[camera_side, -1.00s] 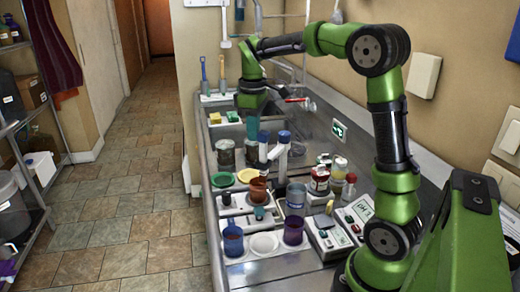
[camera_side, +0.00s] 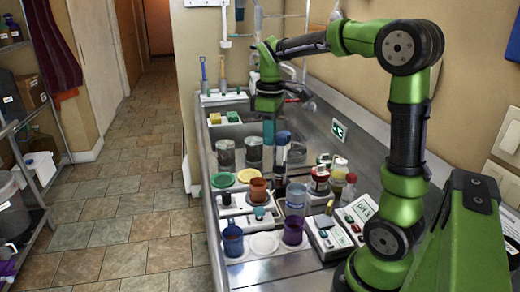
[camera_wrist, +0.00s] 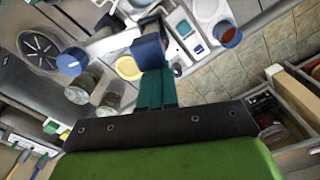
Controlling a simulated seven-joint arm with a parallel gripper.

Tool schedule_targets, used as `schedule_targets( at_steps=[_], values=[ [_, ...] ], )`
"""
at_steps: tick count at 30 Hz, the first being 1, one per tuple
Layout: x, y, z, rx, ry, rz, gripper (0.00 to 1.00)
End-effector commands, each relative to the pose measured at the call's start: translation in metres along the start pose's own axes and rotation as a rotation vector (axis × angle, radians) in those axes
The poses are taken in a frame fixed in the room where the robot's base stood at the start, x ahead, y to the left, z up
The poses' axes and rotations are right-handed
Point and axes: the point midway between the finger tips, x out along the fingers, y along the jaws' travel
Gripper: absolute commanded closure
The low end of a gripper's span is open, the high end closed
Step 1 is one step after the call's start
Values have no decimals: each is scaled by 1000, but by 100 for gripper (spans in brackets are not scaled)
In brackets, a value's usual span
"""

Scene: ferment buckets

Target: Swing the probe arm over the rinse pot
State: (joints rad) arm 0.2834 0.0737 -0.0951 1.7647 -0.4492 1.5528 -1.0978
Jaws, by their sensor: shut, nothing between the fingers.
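The probe arm is a white bar (camera_wrist: 118,42) on a post with a blue knob (camera_wrist: 73,61). Its other end carries a dark blue block (camera_wrist: 148,52). In the side view the blue knob (camera_side: 284,137) stands just right of my gripper (camera_side: 268,141). My gripper is shut and empty, pointing down; in the wrist view its teal fingers (camera_wrist: 156,88) overlap the edge of the blue block. I cannot tell whether they touch it. I cannot tell which vessel is the rinse pot; a terracotta cup (camera_side: 258,190) stands in front of the probe arm.
Two jars (camera_side: 226,153) (camera_side: 254,152) stand behind green (camera_side: 222,180) and yellow (camera_side: 248,175) dishes. A blue mug (camera_side: 232,241) and a purple-filled beaker (camera_side: 293,230) stand at the front. Bottles and meters crowd the right. The sink lies behind.

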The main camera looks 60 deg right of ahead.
Motion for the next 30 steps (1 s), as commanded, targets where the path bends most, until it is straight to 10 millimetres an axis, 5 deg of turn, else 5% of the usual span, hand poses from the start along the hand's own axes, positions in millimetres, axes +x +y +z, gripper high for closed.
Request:
schedule_targets(
  at_steps=[19,30],
  values=[
    [0,-1,16,0,0,0,100],
    [0,2,44,0,1,1,100]
  ],
)
